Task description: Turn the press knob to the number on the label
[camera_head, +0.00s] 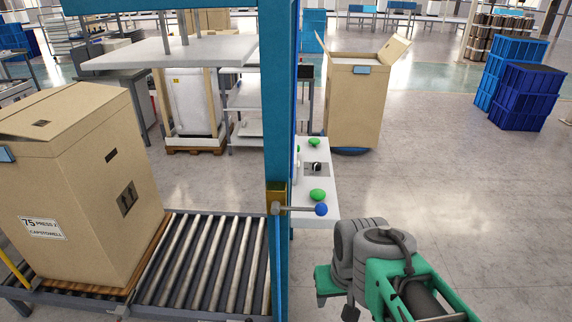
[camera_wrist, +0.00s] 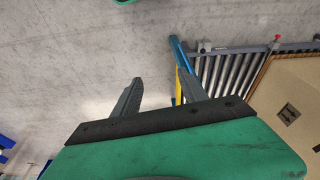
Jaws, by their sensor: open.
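The label (camera_head: 42,228) on the big cardboard box (camera_head: 85,180) reads "75 PRESS 2" on its top line, with smaller print below that is hard to read. A small dark knob (camera_head: 317,168) sits on the pale control panel (camera_head: 327,205) behind the blue post, between two green buttons (camera_head: 314,142) (camera_head: 317,195). Its setting is too small to read. In the wrist view my gripper (camera_wrist: 158,88) is open and empty, its two fingers apart above bare floor. My arm is at the lower right of the head view, apart from the panel; the knob does not show in the wrist view.
A blue press post (camera_head: 279,120) and a lever with a blue ball (camera_head: 320,209) stand beside the panel. The box rests on a roller conveyor (camera_head: 205,262). An open carton (camera_head: 355,110) stands behind the panel. Floor at the right is clear, before blue crates (camera_head: 525,95).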

